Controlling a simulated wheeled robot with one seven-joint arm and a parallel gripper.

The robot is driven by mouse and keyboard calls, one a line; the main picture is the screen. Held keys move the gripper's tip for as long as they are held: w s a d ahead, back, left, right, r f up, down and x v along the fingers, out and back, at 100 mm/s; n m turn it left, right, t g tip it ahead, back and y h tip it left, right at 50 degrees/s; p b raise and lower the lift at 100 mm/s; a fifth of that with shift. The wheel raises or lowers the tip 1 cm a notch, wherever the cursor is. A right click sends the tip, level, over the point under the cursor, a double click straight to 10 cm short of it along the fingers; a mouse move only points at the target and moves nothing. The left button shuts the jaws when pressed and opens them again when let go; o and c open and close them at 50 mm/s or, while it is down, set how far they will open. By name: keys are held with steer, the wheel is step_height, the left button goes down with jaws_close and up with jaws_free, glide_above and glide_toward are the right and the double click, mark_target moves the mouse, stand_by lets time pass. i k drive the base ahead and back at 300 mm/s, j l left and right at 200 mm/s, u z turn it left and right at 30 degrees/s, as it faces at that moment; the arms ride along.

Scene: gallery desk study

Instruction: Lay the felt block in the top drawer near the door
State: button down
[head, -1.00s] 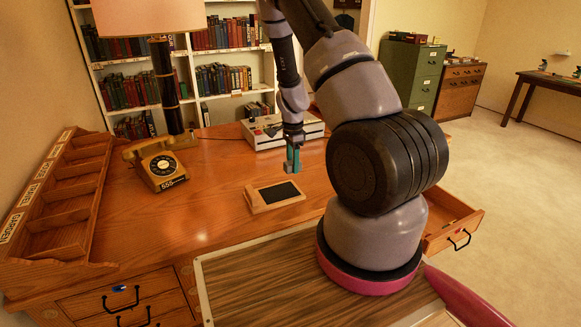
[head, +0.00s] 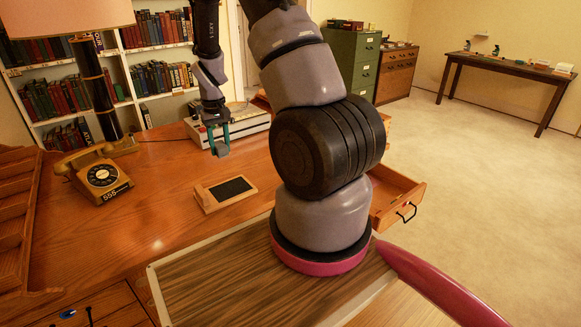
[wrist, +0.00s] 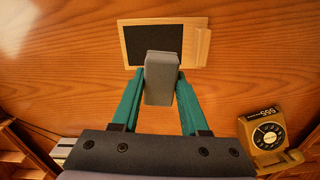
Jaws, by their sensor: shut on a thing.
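The felt block (wrist: 161,80) is a grey block between the teal fingers of my gripper (wrist: 158,92) in the wrist view. In the head view, my gripper (head: 217,138) is shut on the block (head: 222,149) and holds it above the desk, just behind the small slate board. An open drawer (head: 412,199) sticks out at the desk's right side, right of my arm's base. My arm hides part of it. Small items lie inside, too small to name.
A wooden-framed slate board (head: 208,199) lies on the desk (head: 130,215). A yellow telephone (head: 103,176) and lamp (head: 98,100) stand at left, a pale boxy device (head: 246,121) at the back. A green cabinet (head: 352,62) stands beyond. The floor right of the desk is clear.

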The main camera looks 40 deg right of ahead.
mark_target(390, 194)
steer(key=l+z, duration=0.25)
steer(key=z, duration=0.2)
steer(key=i+l+z, duration=0.1)
steer(key=l+z, duration=0.15)
steer(key=z, duration=0.15)
steer(key=i+l+z, duration=0.1)
steer(key=z, duration=0.35)
steer(key=i+l+z, duration=0.15)
steer(key=l+z, duration=0.25)
steer(key=j, duration=0.1)
